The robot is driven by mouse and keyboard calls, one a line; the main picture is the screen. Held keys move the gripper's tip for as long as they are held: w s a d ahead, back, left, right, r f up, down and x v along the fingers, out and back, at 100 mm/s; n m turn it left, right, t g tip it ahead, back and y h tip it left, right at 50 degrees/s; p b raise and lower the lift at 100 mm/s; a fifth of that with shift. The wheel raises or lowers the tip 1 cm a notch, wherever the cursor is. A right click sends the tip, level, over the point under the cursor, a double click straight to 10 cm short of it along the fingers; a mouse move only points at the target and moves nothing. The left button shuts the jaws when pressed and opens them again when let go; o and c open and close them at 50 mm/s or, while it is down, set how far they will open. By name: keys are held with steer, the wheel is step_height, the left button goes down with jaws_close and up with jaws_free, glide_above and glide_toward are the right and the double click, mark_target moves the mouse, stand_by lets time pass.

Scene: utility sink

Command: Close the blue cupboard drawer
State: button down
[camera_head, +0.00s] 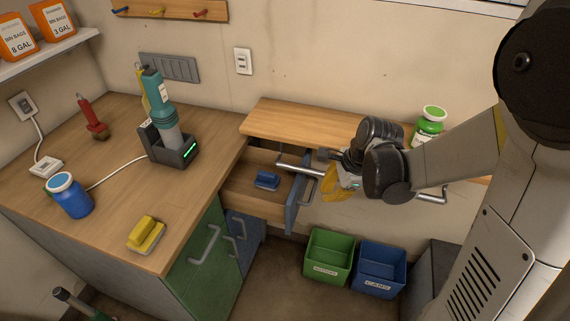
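The drawer with a blue front (292,212) stands pulled out below the wooden counter, at the middle of the head view. Its wooden inside is visible and holds a small blue brush-like object (266,180). A grey handle (308,190) shows on the outer face of the front. My gripper (338,186) is just right of that front, on the handle side. A yellow part shows at its end; I cannot tell whether it is part of the gripper. The fingers are partly hidden, so contact with the drawer and the finger opening are unclear.
A metal bar (432,196) runs behind my gripper along the counter (275,120). A green-lidded jar (429,126) stands on that counter. Green (329,257) and blue (379,269) bins sit on the floor below. A green cupboard door (203,258) is left of the drawer.

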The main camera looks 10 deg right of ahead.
steer(key=w+a+f+m+b, duration=0.2)
steer(key=f+b, duration=0.1)
steer(key=f, duration=0.5)
steer(key=w+a+f+m+y+b, duration=0.1)
steer(key=w+a+f+m+b, duration=0.1)
steer(key=f, duration=0.6)
steer(key=shift+w+a+m+g+b, duration=0.4)
steer(key=shift+w+a+m, duration=0.15)
steer(key=shift+a, duration=0.2)
